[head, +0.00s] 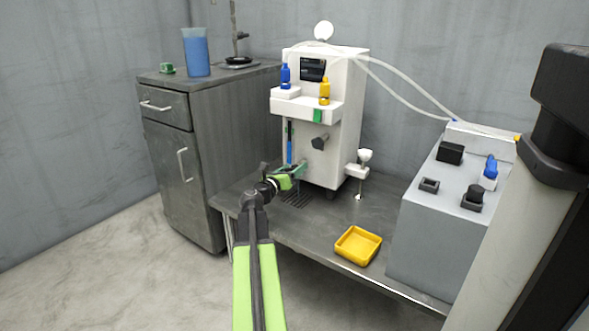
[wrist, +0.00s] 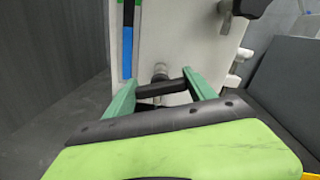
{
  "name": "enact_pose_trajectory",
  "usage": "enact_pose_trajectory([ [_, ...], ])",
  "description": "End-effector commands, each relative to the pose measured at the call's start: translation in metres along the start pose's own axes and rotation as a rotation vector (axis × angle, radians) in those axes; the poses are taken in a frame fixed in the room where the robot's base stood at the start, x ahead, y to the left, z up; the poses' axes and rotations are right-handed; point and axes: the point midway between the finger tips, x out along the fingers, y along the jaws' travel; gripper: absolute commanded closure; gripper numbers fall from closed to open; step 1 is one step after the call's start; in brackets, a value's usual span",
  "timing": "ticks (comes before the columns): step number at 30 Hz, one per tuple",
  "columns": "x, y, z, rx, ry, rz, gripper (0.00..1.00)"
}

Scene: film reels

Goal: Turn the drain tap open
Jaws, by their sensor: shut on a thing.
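The drain tap (wrist: 160,87) is low on the front of the white machine (head: 347,142). Its dark bar handle lies nearly level, right end slightly higher, in front of a short grey stem. My gripper (wrist: 159,79) has its green fingers at the two ends of the handle and is shut on it. In the head view my gripper (head: 293,170) reaches the machine's lower front and hides most of the tap. A blue sight strip (wrist: 127,52) runs up the machine above left of the tap.
A dark drain grate (head: 297,198) lies in the bench (head: 310,224) below the tap. A yellow tray (head: 358,246) sits near the front edge. A grey control box (head: 437,222) stands on the right. A dark cabinet (head: 233,120) with a blue-filled beaker (head: 196,55) stands left.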

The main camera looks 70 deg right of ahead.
Motion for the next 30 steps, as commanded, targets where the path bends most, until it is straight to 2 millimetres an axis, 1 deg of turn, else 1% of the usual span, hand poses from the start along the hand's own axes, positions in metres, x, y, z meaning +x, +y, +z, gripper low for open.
enact_pose_trajectory([
  [1,0.0003,-0.0062,-0.0021,-0.035,0.005,-0.015,0.77],
  [7,0.0006,-0.0061,-0.0019,-0.164,0.006,-0.015,0.77],
  [13,0.0009,-0.0060,-0.0018,-0.248,0.007,-0.015,0.77],
  [19,0.0011,-0.0060,-0.0016,-0.286,0.007,-0.015,0.77],
  [30,0.0015,-0.0061,-0.0012,-0.293,0.007,-0.016,0.77],
])
